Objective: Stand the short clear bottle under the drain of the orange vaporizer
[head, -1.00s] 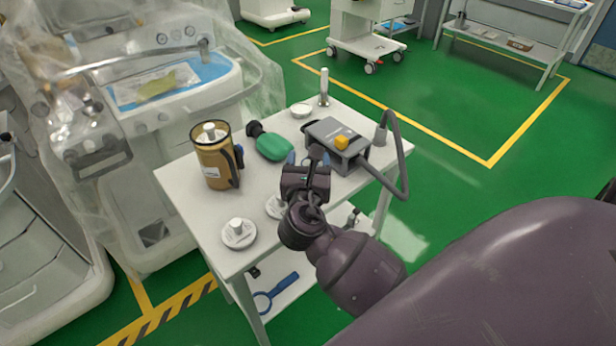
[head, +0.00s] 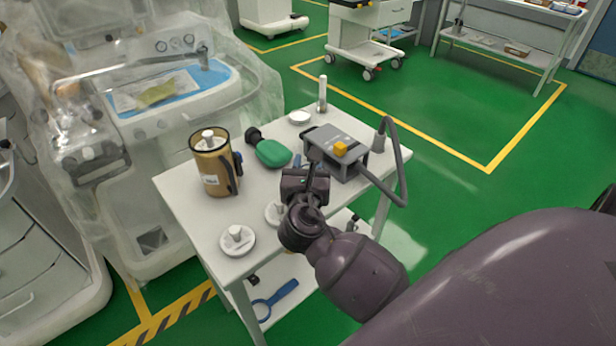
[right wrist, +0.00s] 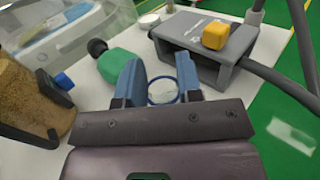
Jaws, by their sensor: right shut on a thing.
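In the right wrist view a small clear round thing with a blue rim (right wrist: 163,91), seen from above, sits between the blue fingers of my right gripper (right wrist: 160,80). I take it to be the short clear bottle; its height is hidden. In the head view my right gripper (head: 306,168) is over the table in front of a grey unit (head: 322,150) with an orange knob (head: 340,149). The unit also shows in the right wrist view (right wrist: 190,40), ahead and to the right, apart from the fingers. I cannot make out a drain. My left gripper is not in view.
The white table (head: 190,200) also holds an amber canister (head: 212,172), a green bag (head: 273,153), a white dish (head: 299,117), an upright cylinder (head: 322,95) and white discs (head: 238,239). A grey hose (head: 401,170) loops off the unit's right side.

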